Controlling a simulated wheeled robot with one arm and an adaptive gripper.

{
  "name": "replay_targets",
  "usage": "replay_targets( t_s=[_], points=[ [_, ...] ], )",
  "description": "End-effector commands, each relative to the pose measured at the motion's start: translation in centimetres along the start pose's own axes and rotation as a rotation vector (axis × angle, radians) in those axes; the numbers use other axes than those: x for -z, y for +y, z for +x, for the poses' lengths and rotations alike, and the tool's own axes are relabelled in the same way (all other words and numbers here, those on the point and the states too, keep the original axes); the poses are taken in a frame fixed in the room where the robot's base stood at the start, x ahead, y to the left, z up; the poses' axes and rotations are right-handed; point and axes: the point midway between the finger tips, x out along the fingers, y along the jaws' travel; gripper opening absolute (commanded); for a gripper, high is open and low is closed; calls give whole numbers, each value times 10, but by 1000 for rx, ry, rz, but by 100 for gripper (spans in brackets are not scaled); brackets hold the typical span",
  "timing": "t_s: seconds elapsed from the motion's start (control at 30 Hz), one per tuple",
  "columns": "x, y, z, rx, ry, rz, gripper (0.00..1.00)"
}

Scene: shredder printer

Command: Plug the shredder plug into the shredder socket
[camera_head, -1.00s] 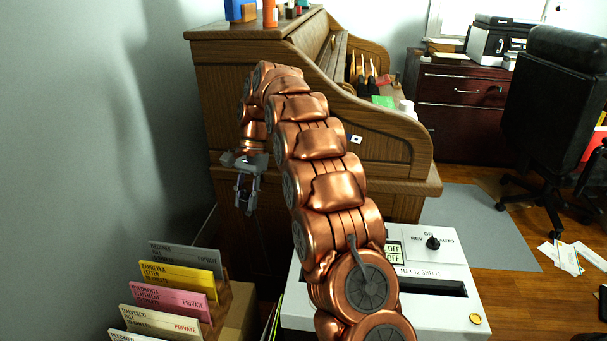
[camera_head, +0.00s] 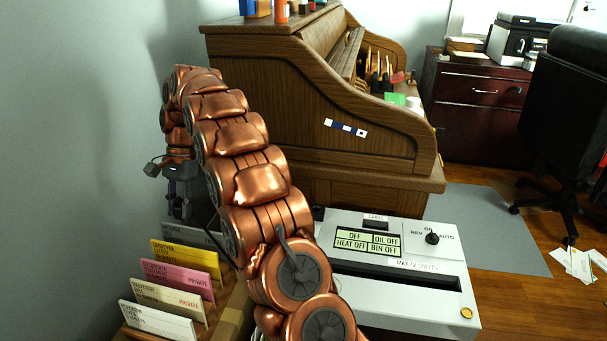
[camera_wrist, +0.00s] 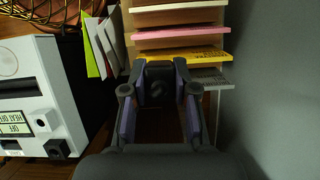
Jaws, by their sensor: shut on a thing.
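My gripper (camera_head: 180,207) hangs low by the grey wall, left of the shredder (camera_head: 410,280) and behind the folder rack. The head view is too small to show the plug clearly. The white shredder (camera_wrist: 25,95) also shows at the left of the wrist view, with a small black block (camera_wrist: 57,148) at its corner.
A rack of coloured folders (camera_head: 180,280) stands just in front of my gripper; it also shows ahead in the wrist view (camera_wrist: 180,36). A wooden roll-top desk (camera_head: 300,110) rises behind the shredder. The grey wall (camera_head: 80,120) is close on the left.

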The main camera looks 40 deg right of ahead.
Motion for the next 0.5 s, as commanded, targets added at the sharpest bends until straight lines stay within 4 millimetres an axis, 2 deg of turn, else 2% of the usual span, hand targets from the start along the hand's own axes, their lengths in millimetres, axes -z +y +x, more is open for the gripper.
replay_targets(
  t_s=[0.1, 0.27, 0.5],
  points=[
    [32, 25, -20, 62, 9, 153, 0],
    [78, 64, -40, 152, 20, 387, 0],
    [138, 136, -60, 286, 22, 738, 0]
  ],
)
